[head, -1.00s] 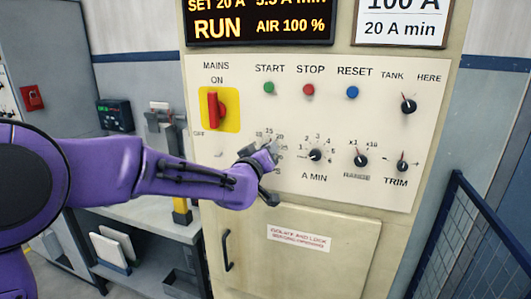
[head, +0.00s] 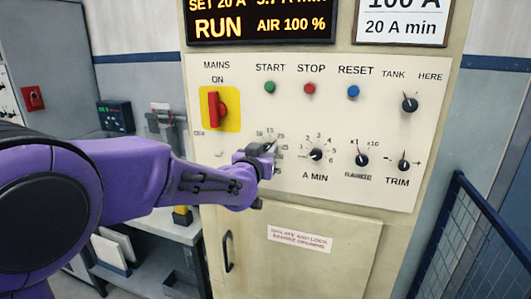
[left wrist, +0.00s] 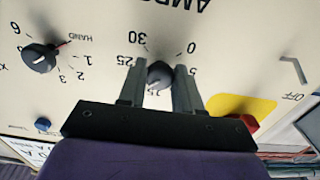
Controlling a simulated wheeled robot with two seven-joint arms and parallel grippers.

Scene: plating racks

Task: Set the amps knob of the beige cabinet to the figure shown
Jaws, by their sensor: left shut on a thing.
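The beige cabinet (head: 300,215) stands ahead with a pale control panel. My left gripper (head: 267,160) is at the panel's lower left, shut on the amps knob. The dark knob (left wrist: 160,75) shows between the two fingers in the left wrist view, where the panel is upside down. Its pointer is hard to read. Around it are the figures 0, 5, 25 and 30; others are partly covered. In the head view the gripper hides the knob. The white sign (head: 402,28) reads 100 A, cut by the top edge, and 20 A min. My right gripper is not shown.
The dark display (head: 260,24) reads SET 20 A, RUN, AIR 100 %. Close right of the gripper is the A MIN knob (head: 316,154). Above left is the red mains switch (head: 217,108). A blue mesh fence (head: 455,255) stands at the right and a bench (head: 170,228) at the left.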

